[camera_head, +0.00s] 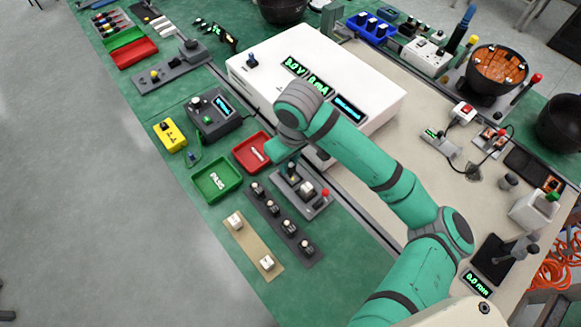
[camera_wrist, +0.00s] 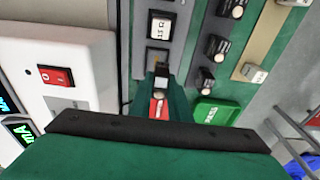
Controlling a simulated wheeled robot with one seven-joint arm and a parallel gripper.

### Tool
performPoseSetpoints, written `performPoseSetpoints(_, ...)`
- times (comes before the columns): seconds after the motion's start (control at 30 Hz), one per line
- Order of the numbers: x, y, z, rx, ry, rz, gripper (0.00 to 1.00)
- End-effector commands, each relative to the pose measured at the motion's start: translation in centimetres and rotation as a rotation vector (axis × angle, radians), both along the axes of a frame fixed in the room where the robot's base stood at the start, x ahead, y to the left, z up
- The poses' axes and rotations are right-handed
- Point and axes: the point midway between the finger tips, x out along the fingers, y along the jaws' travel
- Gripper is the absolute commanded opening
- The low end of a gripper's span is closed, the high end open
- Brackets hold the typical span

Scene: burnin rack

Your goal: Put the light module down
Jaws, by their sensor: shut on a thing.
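My gripper (camera_wrist: 161,80) is shut on a small block with a pale top, the light module (camera_wrist: 161,70), seen end-on in the wrist view. A grey test fixture (camera_wrist: 146,45) lies just beyond it, with a white-faced module (camera_wrist: 160,25) in one place and a dark square socket (camera_wrist: 157,57) nearest the held module. I cannot tell whether the held module touches the fixture. In the head view my gripper (camera_head: 291,168) is over the fixture's (camera_head: 283,174) upper end, and my arm hides most of the held module.
A red tray (camera_head: 238,153) with a pale item and a green PASS tray (camera_head: 198,184) lie left of the gripper. A dark rack (camera_head: 280,219) holds several modules; a beige strip (camera_head: 251,244) holds two pale ones. The white instrument box (camera_head: 370,75) stands close behind.

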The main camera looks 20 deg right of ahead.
Motion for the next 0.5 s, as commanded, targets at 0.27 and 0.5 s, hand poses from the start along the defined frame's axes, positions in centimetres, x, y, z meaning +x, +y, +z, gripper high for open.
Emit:
performPoseSetpoints(0.27, 0.5, -0.8, -1.8, 0.002, 0.002, 0.001, 0.0)
performPoseSetpoints(0.5, 0.5, -0.8, -4.4, 0.001, 0.0, 0.003, 0.0)
